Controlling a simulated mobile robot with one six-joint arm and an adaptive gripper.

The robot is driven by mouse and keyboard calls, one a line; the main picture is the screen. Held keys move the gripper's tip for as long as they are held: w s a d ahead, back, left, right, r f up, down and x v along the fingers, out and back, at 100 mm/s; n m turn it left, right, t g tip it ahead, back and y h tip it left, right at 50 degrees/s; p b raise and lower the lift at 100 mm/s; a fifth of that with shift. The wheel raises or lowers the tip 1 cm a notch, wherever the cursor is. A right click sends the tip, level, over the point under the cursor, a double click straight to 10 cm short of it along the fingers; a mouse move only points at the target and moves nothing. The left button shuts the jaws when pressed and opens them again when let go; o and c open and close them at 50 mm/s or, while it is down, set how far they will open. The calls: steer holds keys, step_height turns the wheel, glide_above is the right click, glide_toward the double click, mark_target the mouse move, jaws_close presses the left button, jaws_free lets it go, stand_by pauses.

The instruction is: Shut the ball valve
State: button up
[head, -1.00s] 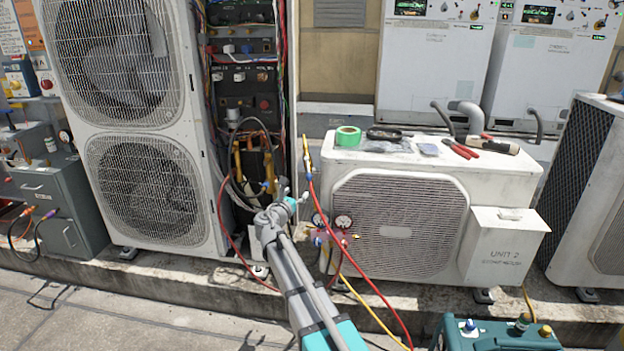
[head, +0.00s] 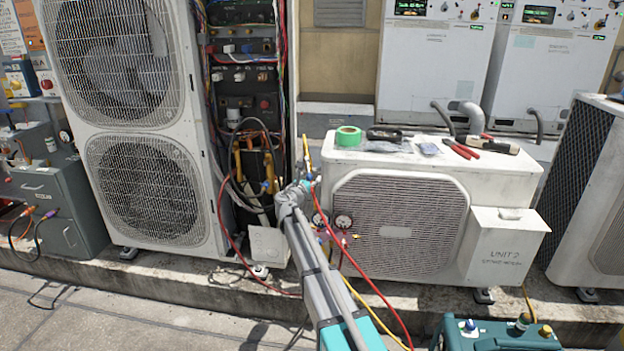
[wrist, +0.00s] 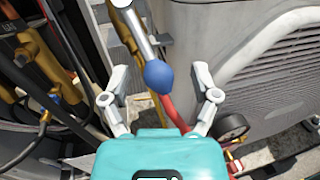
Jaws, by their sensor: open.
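The ball valve's handle shows in the wrist view as a metal lever (wrist: 138,28) ending in a blue knob (wrist: 158,76). My gripper (wrist: 160,88) is open, with one finger on each side of the blue knob; I see gaps between the knob and both fingers. The valve body is beyond the top edge of the wrist view. In the head view my gripper (head: 308,184) is at the narrow gap between the tall condenser and Unit 2, and my arm's end largely hides the handle there.
A red hose (head: 359,271) and a manifold gauge (head: 343,221) hang close to my arm, the gauge also showing in the wrist view (wrist: 232,126). Unit 2 (head: 300,0) stands to the right, the tall condenser (head: 205,235) to the left, with an open wiring bay between.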

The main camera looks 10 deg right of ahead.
jaws_close()
steer(key=shift+d, duration=0.6)
steer(key=shift+a, duration=0.4)
steer(key=shift+a, duration=0.1)
